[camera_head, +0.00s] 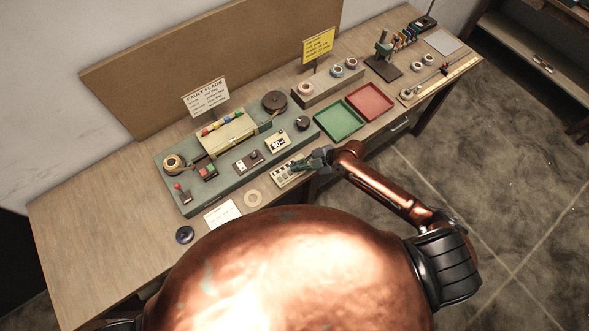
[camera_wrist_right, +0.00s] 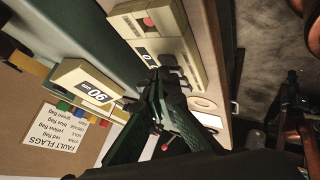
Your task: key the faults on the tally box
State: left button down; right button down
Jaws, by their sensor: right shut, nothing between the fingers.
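The tally box (camera_head: 287,175) is a beige keyed box at the front edge of the green winder base, left of my right gripper. In the right wrist view a beige box (camera_wrist_right: 185,45) with a red button and a small display, apparently the tally box, lies just beyond my fingers. My right gripper (camera_head: 304,164) is shut and empty, with its tips over the right end of the box. The tips also show in the right wrist view (camera_wrist_right: 160,80), where they cover part of the box. I cannot tell whether they touch a key. My left gripper is out of view.
The green base (camera_head: 185,200) carries the winder, a gauge box (camera_head: 278,142) reading 90 um, and switches. The FAULT FLAGS card (camera_head: 206,97) stands behind. Green (camera_head: 338,121) and red (camera_head: 370,101) trays lie to the right. A tan ring (camera_head: 253,198) and white card (camera_head: 222,213) lie in front.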

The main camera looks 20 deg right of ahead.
jog(key=shift+f+b, duration=0.4)
jog(key=shift+f, duration=0.05)
dwell(0.4)
dwell(0.3)
jog(key=shift+r+p, duration=0.65)
jog(key=shift+r, duration=0.2)
jog(key=shift+r, duration=0.1)
notch_tip(320, 180, up, 5)
jog(key=p, duration=0.4)
dwell(1.7)
